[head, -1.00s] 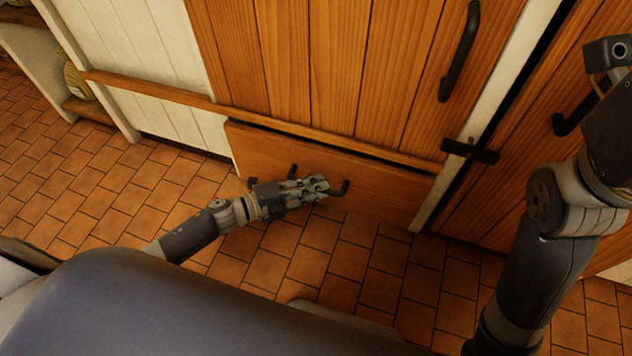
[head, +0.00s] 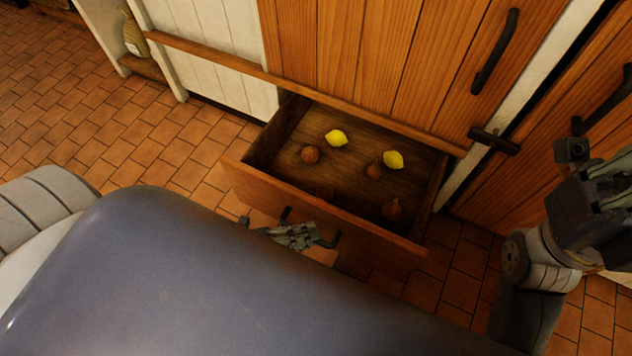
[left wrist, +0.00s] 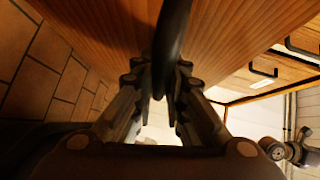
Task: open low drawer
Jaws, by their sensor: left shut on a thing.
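The low drawer (head: 310,205) is pulled well out from under the wooden cupboard. It holds two yellow lemons (head: 336,138) and several brown onion-like things (head: 310,155). My left gripper (head: 300,238) is at the drawer's dark handle (head: 328,240), on the outside of its front. In the left wrist view the gripper (left wrist: 162,90) is shut on the dark handle bar (left wrist: 173,40), with the wooden front behind it. My left arm is mostly hidden behind my body in the head view. My right gripper (head: 575,152) is at the right edge, away from the drawer, its jaws unclear.
Above the drawer is a wooden door (head: 400,60) with a long dark handle (head: 495,50) and a latch (head: 494,141). Another wooden door stands at the right, near my right arm. Tiled floor (head: 100,130) is clear at the left.

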